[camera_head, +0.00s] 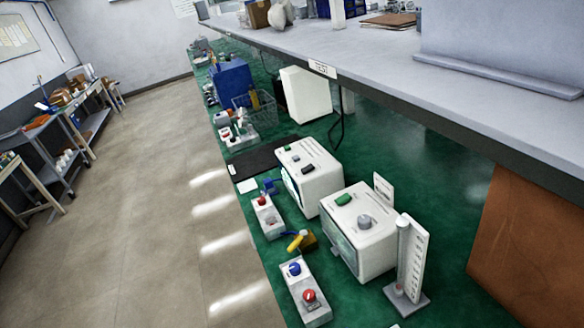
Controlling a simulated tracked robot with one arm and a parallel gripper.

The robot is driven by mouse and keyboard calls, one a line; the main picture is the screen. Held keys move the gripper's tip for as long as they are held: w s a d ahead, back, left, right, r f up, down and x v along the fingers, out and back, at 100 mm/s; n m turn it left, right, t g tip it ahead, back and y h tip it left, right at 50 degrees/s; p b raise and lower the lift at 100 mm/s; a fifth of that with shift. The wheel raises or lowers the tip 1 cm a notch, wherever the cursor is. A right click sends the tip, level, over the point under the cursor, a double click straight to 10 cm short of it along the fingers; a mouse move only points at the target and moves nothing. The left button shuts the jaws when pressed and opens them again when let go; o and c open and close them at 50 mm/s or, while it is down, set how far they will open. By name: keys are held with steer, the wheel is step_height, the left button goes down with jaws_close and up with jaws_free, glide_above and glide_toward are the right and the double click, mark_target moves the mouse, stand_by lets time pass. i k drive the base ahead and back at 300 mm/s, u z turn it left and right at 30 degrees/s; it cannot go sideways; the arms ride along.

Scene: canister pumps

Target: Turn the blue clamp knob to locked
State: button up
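A blue knob (295,268) sits on top of a small pale box (303,284) on the green bench, low in the middle of the picture. A red knob (310,295) is on the same box, nearer to me. A second small blue part (268,185) shows farther back, by another pale box (268,218) with a red knob. I cannot tell which blue part is the clamp knob, nor read any lock marking. My gripper is not in view.
Two white instruments (362,230) (310,178) stand right of the small boxes. A white upright scale stand (412,265) is at the near right. A yellow-handled item (296,241) lies between the boxes. A grey shelf (400,72) overhangs the bench. The floor (130,220) at left is clear.

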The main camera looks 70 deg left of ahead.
mark_target(294, 269)
steer(key=u, duration=1.6)
steer(key=i, duration=0.4)
steer(key=z, duration=0.5)
